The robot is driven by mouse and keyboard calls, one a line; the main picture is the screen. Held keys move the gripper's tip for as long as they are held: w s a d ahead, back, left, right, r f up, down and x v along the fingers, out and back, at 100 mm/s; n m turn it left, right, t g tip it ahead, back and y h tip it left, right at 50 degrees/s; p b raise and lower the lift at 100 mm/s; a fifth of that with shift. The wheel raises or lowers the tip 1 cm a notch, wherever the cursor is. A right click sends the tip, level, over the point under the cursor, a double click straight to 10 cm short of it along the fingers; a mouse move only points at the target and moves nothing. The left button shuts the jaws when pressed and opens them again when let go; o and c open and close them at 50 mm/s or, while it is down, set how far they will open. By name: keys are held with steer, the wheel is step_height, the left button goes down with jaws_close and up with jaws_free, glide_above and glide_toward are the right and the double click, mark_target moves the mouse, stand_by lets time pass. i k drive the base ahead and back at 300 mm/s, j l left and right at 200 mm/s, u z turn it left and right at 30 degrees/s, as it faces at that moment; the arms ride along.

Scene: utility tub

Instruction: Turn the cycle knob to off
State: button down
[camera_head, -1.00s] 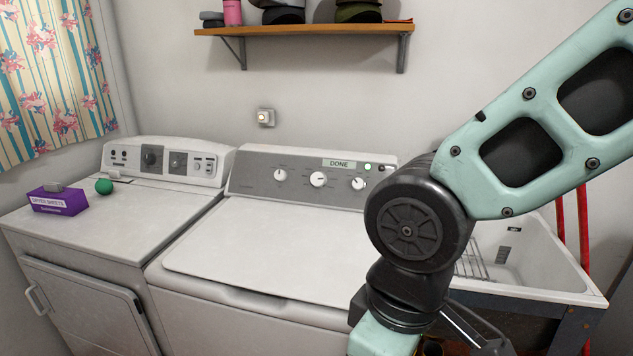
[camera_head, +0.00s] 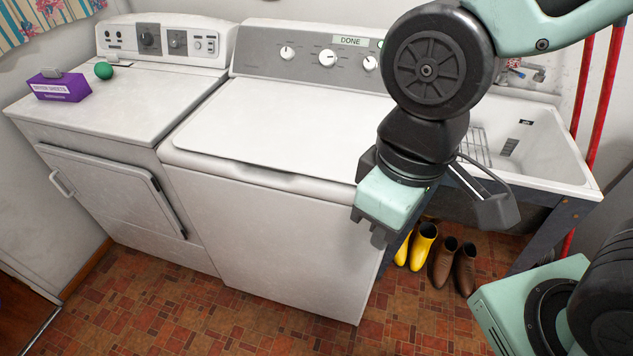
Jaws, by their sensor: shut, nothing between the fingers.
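The white washer's grey control panel (camera_head: 262,62) carries three round white knobs: a left knob (camera_head: 287,53), a larger middle knob (camera_head: 327,57) and a right knob (camera_head: 370,63). Their labels are too small to read, so I cannot tell which is marked as the cycle knob. A "DONE" sign (camera_head: 350,41) sits above the middle and right knobs. My gripper (camera_head: 379,238) points down in front of the washer's right front edge, well below and apart from the panel. Its short dark fingers are shut and empty. My arm partly covers the panel's right end.
A dryer (camera_head: 110,110) with dark knobs stands left, holding a purple dryer-sheet box (camera_head: 60,90) and a green ball (camera_head: 103,70). A white utility tub (camera_head: 545,150) stands right, with yellow boots (camera_head: 422,245) and brown boots (camera_head: 455,262) below. Floor in front is clear.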

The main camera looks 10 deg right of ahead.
mark_target(327, 57)
steer(key=i+j+z, duration=0.15)
steer(key=i, duration=0.25)
steer(key=i+j+z, duration=0.1)
steer(key=i+j, duration=0.15)
steer(key=i, duration=0.2)
